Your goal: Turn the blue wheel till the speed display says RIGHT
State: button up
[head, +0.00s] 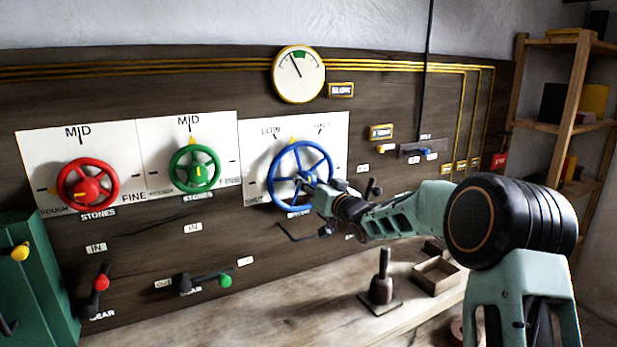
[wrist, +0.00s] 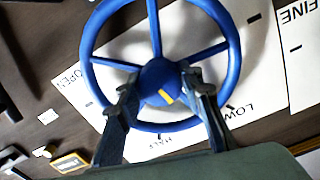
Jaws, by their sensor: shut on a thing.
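The blue wheel (head: 299,174) is on a white panel at the middle of the board, with LOW lettered at its upper left. My gripper (head: 307,184) is at its hub. In the wrist view my gripper's two fingers (wrist: 162,86) close on either side of the blue hub (wrist: 160,80), which has a yellow mark. The wheel's rim (wrist: 87,45) and spokes show around them. A round speed dial (head: 299,74) hangs above; its needle points up and slightly left, beside a green band at the top.
A red wheel (head: 88,186) and a green wheel (head: 195,169) are to the left. Levers with red (head: 101,282) and green (head: 225,280) knobs sit below. A bench holds a dark post (head: 382,280) and an open wooden box (head: 437,273). Shelves stand right.

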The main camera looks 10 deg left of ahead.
jog(key=m+p, duration=0.2)
jog(key=m, duration=0.2)
jog(key=shift+r+m+p, duration=0.1)
jog(key=shift+m+p, duration=1.05)
jog(key=shift+m, duration=1.05)
jog(key=o, duration=1.2)
jog(key=shift+c, duration=0.2)
jog(key=shift+s, duration=0.1)
jog(key=v, duration=1.2)
